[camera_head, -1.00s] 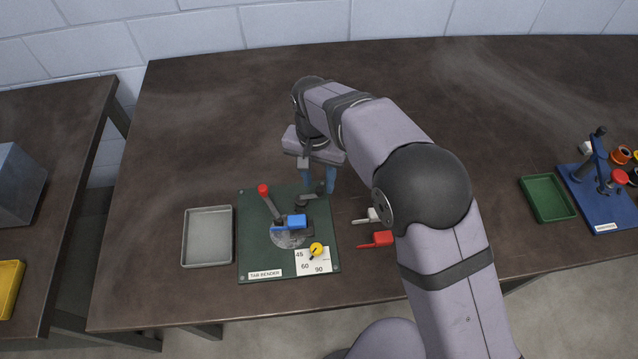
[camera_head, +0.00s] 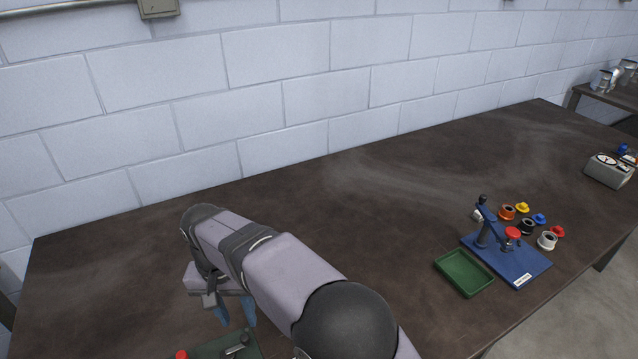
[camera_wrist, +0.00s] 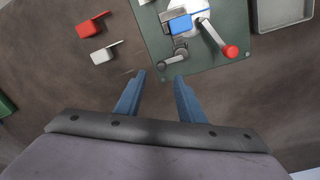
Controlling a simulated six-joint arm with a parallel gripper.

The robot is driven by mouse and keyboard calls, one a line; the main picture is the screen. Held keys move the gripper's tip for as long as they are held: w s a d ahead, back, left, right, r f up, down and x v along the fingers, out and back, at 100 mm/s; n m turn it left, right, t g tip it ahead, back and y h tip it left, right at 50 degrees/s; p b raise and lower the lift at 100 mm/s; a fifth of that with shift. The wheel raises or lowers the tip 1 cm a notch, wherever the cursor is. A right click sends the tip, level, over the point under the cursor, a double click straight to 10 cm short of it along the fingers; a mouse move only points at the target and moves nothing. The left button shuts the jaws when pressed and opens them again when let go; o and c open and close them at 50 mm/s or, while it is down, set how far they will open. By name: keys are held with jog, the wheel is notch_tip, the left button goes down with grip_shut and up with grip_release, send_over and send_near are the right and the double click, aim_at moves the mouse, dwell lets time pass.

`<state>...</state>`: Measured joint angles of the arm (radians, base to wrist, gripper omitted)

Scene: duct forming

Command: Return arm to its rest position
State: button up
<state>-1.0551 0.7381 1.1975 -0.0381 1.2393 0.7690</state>
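My gripper (camera_head: 234,312) is over the dark table at the lower left of the head view, at the back edge of the green tab bender plate (camera_head: 213,350). In the wrist view my gripper (camera_wrist: 158,78) has its two blue fingers apart with nothing between them. Ahead of the fingertips is the green plate (camera_wrist: 224,62) with a blue block (camera_wrist: 181,25) and a lever with a red knob (camera_wrist: 231,51). A red piece (camera_wrist: 89,29) and a white piece (camera_wrist: 102,55) lie on the table left of the plate.
A grey tray (camera_wrist: 285,24) lies right of the plate. In the head view, a green tray (camera_head: 464,273) and a blue fixture (camera_head: 516,265) with several small coloured parts stand at right. The table's middle and back are clear, up to a block wall (camera_head: 300,90).

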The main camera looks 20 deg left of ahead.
jog(key=w+d+m, duration=0.1)
jog(key=w+d, duration=0.3)
jog(key=d, duration=0.9)
jog(key=w+d+m, duration=0.1)
jog(key=w+d, duration=0.3)
jog(key=d, duration=0.9)
jog(key=s+d+f, duration=0.1)
jog(key=s+d, duration=0.5)
jog(key=d, duration=0.3)
jog(key=s+d+f+m, duration=0.1)
jog(key=s+d, duration=0.5)
jog(key=d, duration=0.3)
jog(key=shift+d+f+y, duration=0.15)
jog(key=shift+f+y, duration=0.15)
jog(key=shift+f, duration=0.05)
